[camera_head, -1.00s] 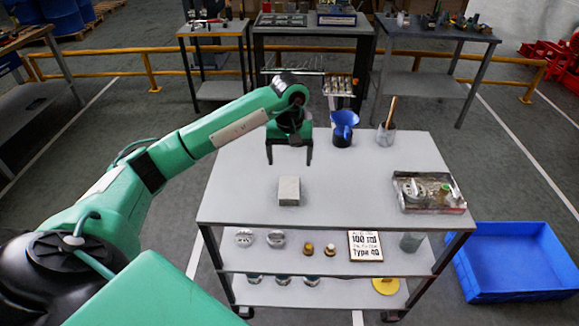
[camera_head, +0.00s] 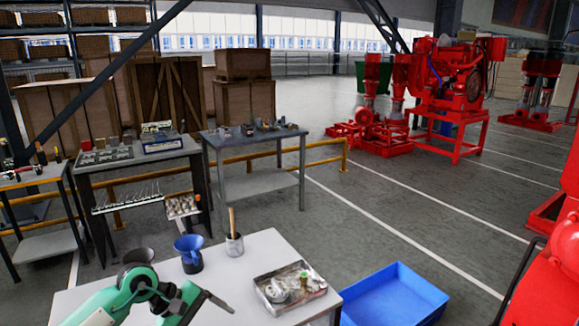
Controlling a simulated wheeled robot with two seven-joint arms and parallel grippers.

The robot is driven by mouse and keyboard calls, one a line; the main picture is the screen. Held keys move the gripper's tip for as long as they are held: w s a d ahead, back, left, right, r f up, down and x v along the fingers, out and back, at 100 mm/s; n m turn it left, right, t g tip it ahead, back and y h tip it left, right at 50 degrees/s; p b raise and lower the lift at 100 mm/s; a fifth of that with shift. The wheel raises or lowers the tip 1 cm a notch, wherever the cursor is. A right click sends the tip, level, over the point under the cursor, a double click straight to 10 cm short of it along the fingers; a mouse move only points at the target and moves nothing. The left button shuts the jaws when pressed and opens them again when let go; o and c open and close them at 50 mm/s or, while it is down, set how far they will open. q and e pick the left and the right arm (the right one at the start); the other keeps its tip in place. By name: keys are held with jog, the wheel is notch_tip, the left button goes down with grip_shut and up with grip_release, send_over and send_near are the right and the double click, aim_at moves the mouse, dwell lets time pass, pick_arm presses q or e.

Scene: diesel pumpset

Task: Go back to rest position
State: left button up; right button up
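My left gripper (camera_head: 205,311) shows at the bottom of the head view, low over the near grey-white table (camera_head: 254,245). Its green arm comes in from the lower left. Its dark fingers look spread apart, with nothing seen between them; their tips are near the bottom edge of the picture. My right gripper is not in view.
On the table stand a blue funnel-like vessel (camera_head: 189,256), a cup with a wooden-handled tool (camera_head: 234,244) and a tray of parts (camera_head: 267,301). A blue bin (camera_head: 392,298) is on the right. Workbenches (camera_head: 250,148) and red pumpsets (camera_head: 452,75) stand behind. Open floor lies between.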

pick_arm(q)
jog(key=s+d+r+n+t+h, duration=0.1)
jog(key=s+d+r+n+h, duration=0.15)
jog(key=d+h, duration=0.4)
notch_tip(320, 180, up, 10)
jog(key=d+n+t+h, duration=0.25)
jog(key=n+t, duration=0.95)
jog(key=n, duration=0.7)
jog(key=s+a+f+n+y, duration=0.3)
jog(key=a+f+n+y, duration=0.5)
jog(key=n, duration=0.8)
jog(key=s+a+f+n+y, duration=0.4)
jog(key=a+f+n+y, duration=0.5)
jog(key=n, duration=0.6)
jog(key=s+d+f+n+g, duration=0.2)
jog(key=s+f+n+g, duration=0.25)
jog(key=s, duration=0.55)
jog(key=s+d+f+n+g, duration=0.1)
jog(key=s+f+n+g, duration=0.4)
jog(key=s, duration=0.5)
notch_tip(320, 180, down, 33)
jog(key=m+g, duration=0.1)
jog(key=g, duration=0.2)
jog(key=s+a+f, duration=0.3)
jog(key=s+f, duration=1.5)
jog(key=s, duration=0.1)
jog(key=shift+s+f+g, duration=0.2)
jog(key=shift+s+g, duration=0.05)
jog(key=shift+g, duration=0.1)
